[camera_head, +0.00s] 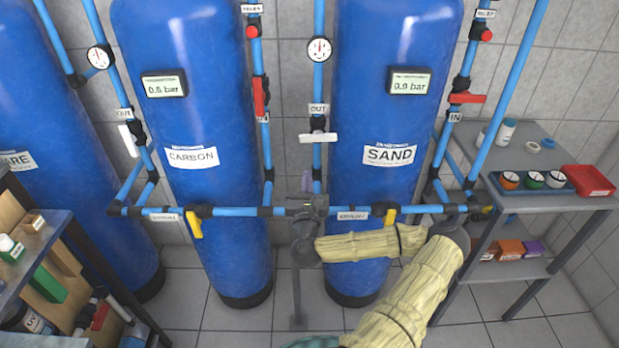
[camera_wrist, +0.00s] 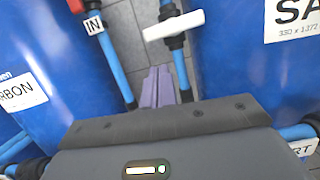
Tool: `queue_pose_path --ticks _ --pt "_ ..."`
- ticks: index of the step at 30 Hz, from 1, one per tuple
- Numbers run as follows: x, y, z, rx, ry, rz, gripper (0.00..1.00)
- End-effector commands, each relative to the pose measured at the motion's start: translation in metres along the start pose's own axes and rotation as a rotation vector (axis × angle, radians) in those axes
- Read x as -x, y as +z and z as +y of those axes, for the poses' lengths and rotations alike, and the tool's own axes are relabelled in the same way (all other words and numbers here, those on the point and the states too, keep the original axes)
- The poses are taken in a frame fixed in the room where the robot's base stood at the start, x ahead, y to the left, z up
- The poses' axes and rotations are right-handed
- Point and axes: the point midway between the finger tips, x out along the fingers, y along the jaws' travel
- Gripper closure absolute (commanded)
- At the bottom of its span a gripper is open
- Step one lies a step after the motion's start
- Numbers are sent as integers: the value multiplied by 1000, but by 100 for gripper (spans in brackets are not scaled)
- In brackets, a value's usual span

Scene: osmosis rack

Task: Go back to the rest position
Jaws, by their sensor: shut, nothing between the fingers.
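My gripper (camera_head: 307,182) is at the end of my cream-covered arm (camera_head: 405,285), in front of the pipes between the CARBON tank (camera_head: 205,200) and the SAND tank (camera_head: 375,185). Its purple fingers point up and are just below the white-handled valve (camera_head: 318,137) on the OUT pipe. In the wrist view the fingers (camera_wrist: 158,88) are together and hold nothing. The white valve handle (camera_wrist: 174,25) lies across its pipe beyond the fingertips, apart from them in the picture.
A horizontal blue pipe (camera_head: 235,211) with yellow-handled valves runs by my gripper. A grey side table (camera_head: 540,160) with jars and a red box (camera_head: 588,181) stands right. A cluttered shelf (camera_head: 50,235) stands left. Tiled floor (camera_head: 200,315) shows between them.

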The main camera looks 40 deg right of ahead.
Motion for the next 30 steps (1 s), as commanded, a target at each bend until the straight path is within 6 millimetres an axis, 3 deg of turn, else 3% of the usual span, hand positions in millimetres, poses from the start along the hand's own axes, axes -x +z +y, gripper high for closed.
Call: queue_pose_path --ticks 11,14,17,20,24,30 --pt "0 0 1 2 4 0 100" --pt "0 1 12 35 43 7 100" --pt "4 0 43 128 157 26 100" --pt "17 -3 91 288 344 46 100" --pt "49 -14 155 566 648 52 100" --pt "105 -29 211 960 1049 0 100"
